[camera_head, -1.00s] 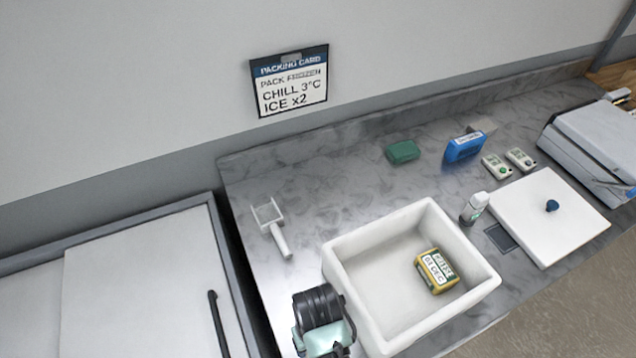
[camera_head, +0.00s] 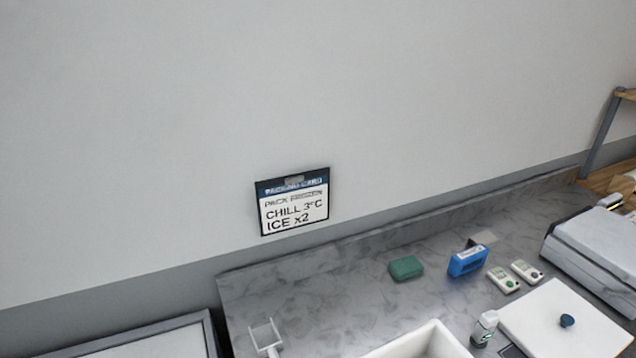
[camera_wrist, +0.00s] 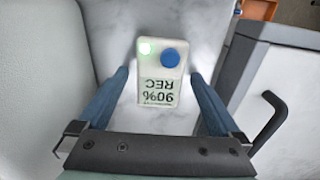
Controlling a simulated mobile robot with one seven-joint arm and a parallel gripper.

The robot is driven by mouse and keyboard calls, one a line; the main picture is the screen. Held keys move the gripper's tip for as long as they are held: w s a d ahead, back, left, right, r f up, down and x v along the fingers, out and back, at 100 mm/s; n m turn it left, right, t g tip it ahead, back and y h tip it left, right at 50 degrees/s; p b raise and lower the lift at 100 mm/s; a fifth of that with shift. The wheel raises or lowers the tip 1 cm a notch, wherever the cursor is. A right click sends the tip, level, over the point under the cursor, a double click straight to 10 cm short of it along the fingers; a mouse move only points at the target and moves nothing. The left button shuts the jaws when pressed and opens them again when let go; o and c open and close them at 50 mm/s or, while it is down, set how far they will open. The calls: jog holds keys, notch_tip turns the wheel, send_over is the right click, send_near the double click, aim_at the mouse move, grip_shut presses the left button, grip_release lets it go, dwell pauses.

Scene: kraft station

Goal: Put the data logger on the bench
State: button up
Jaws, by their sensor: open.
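In the wrist view a pale data logger (camera_wrist: 159,72) shows a green light, a blue button and the upside-down words "90% REC". My gripper (camera_wrist: 159,80) is open, with one blue finger on each side of the logger. Gaps show between the fingers and the logger. In the head view my gripper and this logger are out of frame. The bench (camera_head: 345,290) shows there, with two similar small pale devices (camera_head: 503,280) (camera_head: 526,272) at the right.
A lidded unit with a black handle (camera_wrist: 268,122) stands at right there. A green block (camera_head: 406,268), blue pack (camera_head: 467,261), bottle (camera_head: 485,328) and white lid (camera_head: 565,325) occupy the bench.

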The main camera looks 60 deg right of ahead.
notch_tip(320, 180, up, 12)
jog(key=shift+r, duration=0.15)
dwell(0.3)
jog(key=shift+w, duration=0.1)
jog(key=w+d+r+n+t+h, duration=0.1)
jog(key=w+r+n+t+h, duration=0.15)
jog(key=w+r+t, duration=0.85)
jog(key=w+a+r+t+h, duration=0.2)
jog(key=w+a+r, duration=0.1)
jog(key=w+r, duration=1.2)
jog(key=s+a+r+n+t, duration=0.1)
jog(key=a+r+t, duration=0.2)
jog(key=r, duration=0.6)
jog(key=a+r+n+t, duration=0.1)
jog(key=a+r+t, duration=0.25)
jog(key=r, duration=0.55)
jog(key=s+a+r+n+t+y, duration=0.1)
jog(key=s+a+r+t, duration=0.3)
jog(key=r, duration=0.6)
jog(key=s+a+r+t+y, duration=0.3)
jog(key=s+a+r+t, duration=0.1)
jog(key=r, duration=0.6)
jog(key=s+a, duration=0.1)
jog(key=s, duration=0.1)
jog(key=shift+s+n, duration=0.35)
